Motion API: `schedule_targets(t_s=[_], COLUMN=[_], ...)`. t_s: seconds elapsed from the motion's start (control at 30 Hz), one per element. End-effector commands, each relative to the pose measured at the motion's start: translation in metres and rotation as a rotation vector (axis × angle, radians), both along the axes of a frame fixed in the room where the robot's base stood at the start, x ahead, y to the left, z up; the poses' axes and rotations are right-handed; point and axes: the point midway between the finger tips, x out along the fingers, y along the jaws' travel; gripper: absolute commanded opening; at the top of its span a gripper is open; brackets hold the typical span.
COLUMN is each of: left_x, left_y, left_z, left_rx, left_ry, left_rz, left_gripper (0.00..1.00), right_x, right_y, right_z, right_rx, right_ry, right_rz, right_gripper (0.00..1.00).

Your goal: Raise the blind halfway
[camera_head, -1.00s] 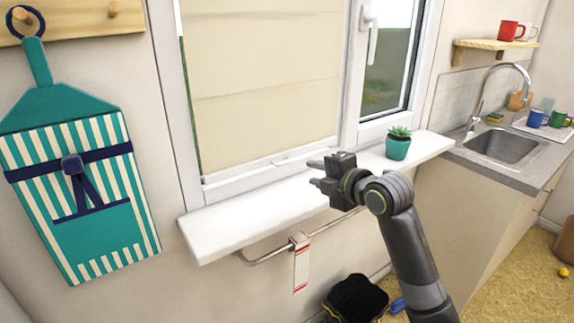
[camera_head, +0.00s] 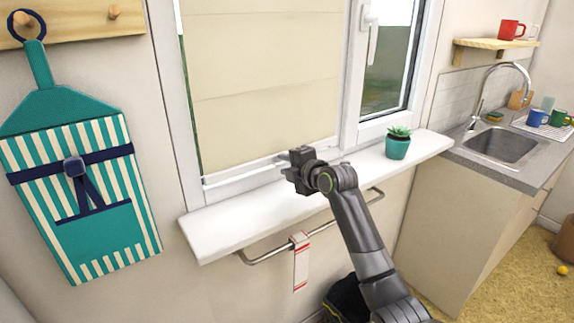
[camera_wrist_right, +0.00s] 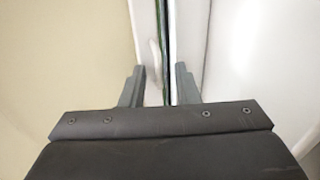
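The cream blind (camera_head: 262,85) covers the left window pane almost to the bottom of its frame; it also fills the left of the right wrist view (camera_wrist_right: 60,70). My right gripper (camera_head: 288,166) is at the blind's bottom edge, just above the sill, and hides part of that edge. In the right wrist view its two fingers (camera_wrist_right: 158,84) are apart. A small pale tab (camera_wrist_right: 155,58) on the blind's lower edge shows ahead, between the fingertips; I see no contact. My left gripper is not in view.
The white sill (camera_head: 235,222) runs below the window, with a potted succulent (camera_head: 397,148) to the right of my gripper. An apron (camera_head: 75,170) hangs at left.

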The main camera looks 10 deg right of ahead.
Motion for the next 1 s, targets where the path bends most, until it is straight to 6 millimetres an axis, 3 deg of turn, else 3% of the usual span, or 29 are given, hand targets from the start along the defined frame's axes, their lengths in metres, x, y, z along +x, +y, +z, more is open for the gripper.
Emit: schedule_targets(t_s=[0.27, 0.5, 0.83, 1.0], left_x=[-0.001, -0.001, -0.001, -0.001], left_y=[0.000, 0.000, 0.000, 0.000], left_z=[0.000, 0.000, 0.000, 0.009], left_rx=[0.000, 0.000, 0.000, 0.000], left_ry=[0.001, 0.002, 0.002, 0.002], left_rz=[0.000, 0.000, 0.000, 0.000], left_gripper=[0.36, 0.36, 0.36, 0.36], right_x=[0.001, 0.001, 0.001, 0.001], right_y=[0.000, 0.000, 0.000, 0.000], right_z=[0.000, 0.000, 0.001, 0.015], right_rx=[0.000, 0.000, -0.001, -0.002], right_ry=[0.000, 0.000, 0.000, -0.002], right_rz=[0.000, 0.000, 0.000, 0.000], right_gripper=[0.28, 0.00, 0.00, 0.00])
